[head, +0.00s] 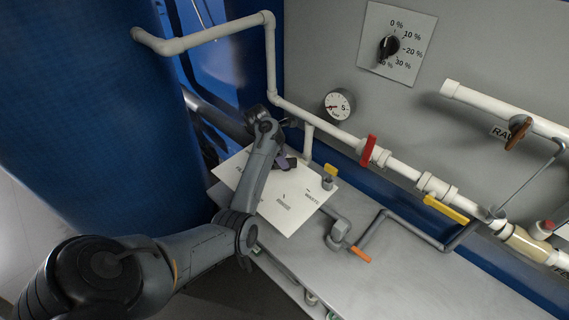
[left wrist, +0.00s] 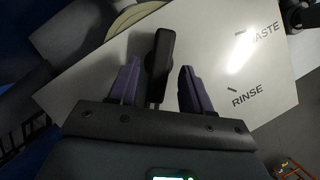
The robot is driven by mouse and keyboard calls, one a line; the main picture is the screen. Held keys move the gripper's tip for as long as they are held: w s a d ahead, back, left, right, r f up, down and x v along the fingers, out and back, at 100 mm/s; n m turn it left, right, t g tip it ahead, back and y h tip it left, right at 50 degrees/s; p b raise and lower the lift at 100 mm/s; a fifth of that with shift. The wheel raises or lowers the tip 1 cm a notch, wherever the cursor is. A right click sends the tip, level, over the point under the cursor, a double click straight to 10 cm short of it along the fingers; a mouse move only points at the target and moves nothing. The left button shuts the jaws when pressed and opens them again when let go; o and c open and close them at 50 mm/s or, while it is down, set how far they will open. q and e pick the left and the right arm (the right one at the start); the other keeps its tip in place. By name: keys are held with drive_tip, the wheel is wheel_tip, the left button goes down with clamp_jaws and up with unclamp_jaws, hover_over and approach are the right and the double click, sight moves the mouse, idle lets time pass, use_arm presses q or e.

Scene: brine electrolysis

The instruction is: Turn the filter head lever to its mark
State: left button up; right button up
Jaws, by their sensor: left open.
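The filter head lever (left wrist: 163,60) is a black bar, seen in the left wrist view over a white label plate. My left gripper (left wrist: 160,68) is open, with one purple finger on each side of the lever and visible gaps between. In the head view my left gripper (head: 286,162) is over the upper part of the white plate (head: 262,208), and my arm hides most of the lever. The plate carries short tick marks with the words WASTE and RINSE, to the right of the lever in the wrist view. My right gripper is not in view.
A blue tank (head: 80,100) stands at the left. White pipes with a red valve handle (head: 368,150) and a gauge (head: 339,104) run along the grey wall. The grey bench (head: 430,285) is clear in front.

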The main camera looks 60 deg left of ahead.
use_arm(q)
drive_tip(key=shift+x, duration=1.15)
clamp_jaws()
